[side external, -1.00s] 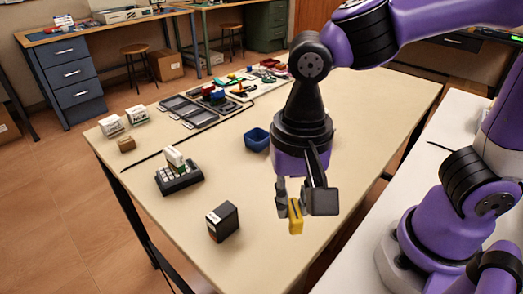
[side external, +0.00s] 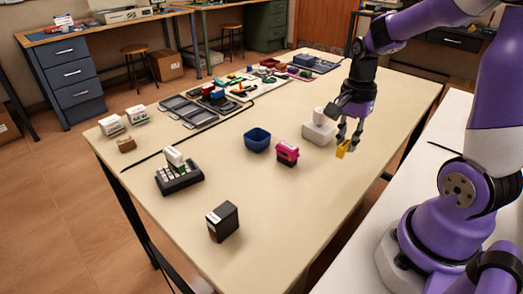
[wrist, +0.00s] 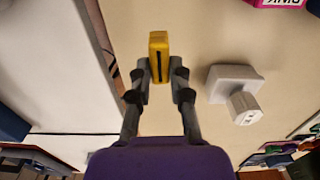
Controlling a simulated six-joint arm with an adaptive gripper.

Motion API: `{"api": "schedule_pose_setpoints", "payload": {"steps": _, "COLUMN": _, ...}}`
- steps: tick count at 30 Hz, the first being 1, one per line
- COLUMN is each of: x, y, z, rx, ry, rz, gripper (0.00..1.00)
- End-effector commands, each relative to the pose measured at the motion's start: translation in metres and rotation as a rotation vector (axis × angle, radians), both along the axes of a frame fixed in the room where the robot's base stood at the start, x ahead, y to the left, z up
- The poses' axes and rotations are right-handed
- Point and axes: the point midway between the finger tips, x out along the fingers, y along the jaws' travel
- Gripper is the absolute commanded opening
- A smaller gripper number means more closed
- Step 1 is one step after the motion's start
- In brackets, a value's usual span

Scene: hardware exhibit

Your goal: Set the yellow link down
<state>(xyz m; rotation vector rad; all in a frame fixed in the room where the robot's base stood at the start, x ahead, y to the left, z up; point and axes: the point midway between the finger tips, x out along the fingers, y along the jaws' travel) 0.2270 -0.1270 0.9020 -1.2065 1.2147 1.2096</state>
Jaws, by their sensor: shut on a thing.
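The yellow link (side external: 343,149) is a small yellow block with a dark slot, seen closely in the wrist view (wrist: 159,50). My gripper (side external: 350,138) is shut on it, with one finger on each side. The link hangs from the fingertips over the right part of the beige table (side external: 290,215). I cannot tell exactly how high above the table it is.
A white block with a cylinder on top (side external: 319,130) stands close to the left of my gripper. A pink and black box (side external: 287,153) and a blue bin (side external: 257,140) stand farther left. A black box (side external: 222,221) is near the front. The table's right edge is close; its front middle is clear.

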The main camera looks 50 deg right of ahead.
Motion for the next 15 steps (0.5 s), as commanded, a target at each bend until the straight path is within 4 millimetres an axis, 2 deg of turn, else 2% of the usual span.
{"api": "schedule_pose_setpoints", "payload": {"steps": 3, "x": -0.002, "y": -0.02, "z": -0.013, "rx": 0.002, "ry": 0.003, "rz": -0.003, "gripper": 0.0}}
{"api": "schedule_pose_setpoints", "payload": {"steps": 6, "x": -0.002, "y": -0.029, "z": -0.018, "rx": 0.001, "ry": 0.001, "rz": 0.0, "gripper": 0.0}}
{"api": "schedule_pose_setpoints", "payload": {"steps": 8, "x": -0.003, "y": -0.03, "z": -0.021, "rx": 0.002, "ry": 0.002, "rz": 0.002, "gripper": 0.0}}
{"api": "schedule_pose_setpoints", "payload": {"steps": 15, "x": -0.003, "y": -0.03, "z": -0.056, "rx": 0.004, "ry": 0.003, "rz": 0.002, "gripper": 0.0}}
